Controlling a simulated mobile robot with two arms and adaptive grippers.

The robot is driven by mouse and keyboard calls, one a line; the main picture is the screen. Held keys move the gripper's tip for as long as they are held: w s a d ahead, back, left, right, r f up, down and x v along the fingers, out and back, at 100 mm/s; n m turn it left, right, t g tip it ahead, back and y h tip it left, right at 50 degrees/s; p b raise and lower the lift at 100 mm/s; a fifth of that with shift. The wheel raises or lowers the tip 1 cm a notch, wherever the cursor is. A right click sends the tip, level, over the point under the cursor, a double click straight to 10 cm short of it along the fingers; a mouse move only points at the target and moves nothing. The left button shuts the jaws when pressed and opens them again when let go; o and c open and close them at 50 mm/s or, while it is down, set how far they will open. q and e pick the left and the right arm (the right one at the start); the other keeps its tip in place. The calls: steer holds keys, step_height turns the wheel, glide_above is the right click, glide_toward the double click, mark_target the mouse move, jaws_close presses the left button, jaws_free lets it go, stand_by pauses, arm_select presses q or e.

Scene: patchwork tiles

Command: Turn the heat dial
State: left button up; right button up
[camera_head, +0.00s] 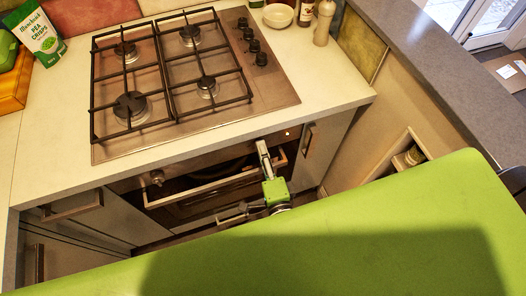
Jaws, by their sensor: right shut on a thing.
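The oven's control panel (205,161) is under the front edge of the counter. A round metallic dial (157,178) shows at its left. My right gripper (262,146) reaches up to the right part of this panel. Its pale fingers are together, shut on what I take to be the heat dial there. That dial is hidden behind the fingertips. The green gripper body is below, in front of the oven handle (200,190). My left gripper is not in view.
A gas hob (270,85) with black grates and several black knobs is on the counter (325,82) above. A cabinet handle (308,139) is close right of the gripper. A large bright green surface fills the lower foreground.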

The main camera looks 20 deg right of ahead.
steer(key=shift+f, duration=0.1)
steer(key=o, duration=1.1)
steer(key=s, duration=1.2)
steer(key=shift+a+r, duration=0.35)
steer(key=shift+a, duration=0.05)
